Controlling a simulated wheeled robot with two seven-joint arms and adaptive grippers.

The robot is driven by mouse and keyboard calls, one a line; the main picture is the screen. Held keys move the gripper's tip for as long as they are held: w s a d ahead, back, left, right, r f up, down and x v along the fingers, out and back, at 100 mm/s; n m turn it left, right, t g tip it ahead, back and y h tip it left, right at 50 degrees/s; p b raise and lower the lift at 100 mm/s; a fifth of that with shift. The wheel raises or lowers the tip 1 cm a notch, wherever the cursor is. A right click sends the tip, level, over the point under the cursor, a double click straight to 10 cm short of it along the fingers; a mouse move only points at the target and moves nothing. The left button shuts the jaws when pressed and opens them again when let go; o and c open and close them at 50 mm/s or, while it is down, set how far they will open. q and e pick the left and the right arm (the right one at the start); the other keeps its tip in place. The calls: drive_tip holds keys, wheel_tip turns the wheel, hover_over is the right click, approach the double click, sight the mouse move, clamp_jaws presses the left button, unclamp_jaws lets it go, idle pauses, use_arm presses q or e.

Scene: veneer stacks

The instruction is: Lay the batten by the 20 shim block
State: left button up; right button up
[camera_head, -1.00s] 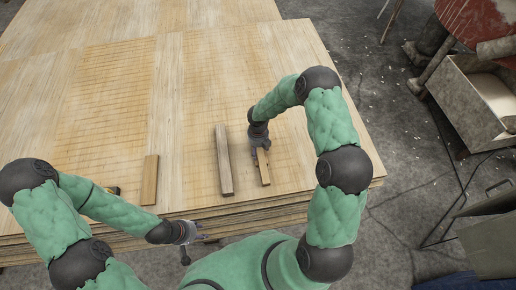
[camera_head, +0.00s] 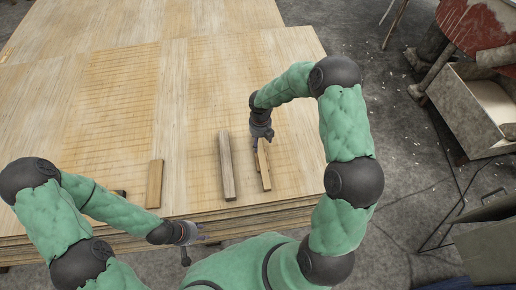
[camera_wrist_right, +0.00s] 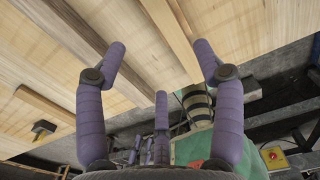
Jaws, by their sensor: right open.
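Three wooden strips lie on the veneer stack near its front edge, roughly parallel. One is a short tan strip (camera_head: 154,184) at left, one a longer grey-brown strip (camera_head: 227,168) in the middle, one a light strip (camera_head: 264,170) at right. I cannot read any size mark, so I cannot tell which is the batten or the 20 shim block. My right gripper (camera_head: 257,145) is over the far end of the light strip. In the right wrist view its open fingers (camera_wrist_right: 160,62) stand either side of that strip (camera_wrist_right: 174,32). My left gripper (camera_head: 193,234) hangs before the front edge; its fingers are unclear.
The veneer stack (camera_head: 95,100) has free room beyond the strips. A small dark item (camera_head: 120,192) lies near its front edge at left; the right wrist view shows yellow on it (camera_wrist_right: 42,128). A grey open box (camera_head: 465,110) stands off to the right.

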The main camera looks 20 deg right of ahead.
drive_tip(key=s+a+f+m+y, duration=0.1)
drive_tip(key=s+a+f+m, duration=0.2)
drive_tip(key=m, duration=0.5)
drive_tip(key=s+a+f+m+y, duration=0.1)
drive_tip(key=s+a+f+m, duration=0.2)
drive_tip(key=s+a+m, duration=0.3)
drive_tip(key=s+a+f+m+y, duration=0.2)
drive_tip(key=s+a+m, duration=0.3)
drive_tip(key=m, duration=0.6)
drive_tip(key=shift+s+f, duration=0.35)
drive_tip(key=shift+s, duration=0.25)
drive_tip(key=shift+s+f, duration=0.35)
drive_tip(key=shift+s, duration=0.2)
drive_tip(key=s+m, duration=0.6)
drive_tip(key=m, duration=0.4)
drive_tip(key=shift+s+a+f, duration=0.2)
drive_tip(key=shift+a+f, duration=0.15)
drive_tip(key=shift+a, duration=0.05)
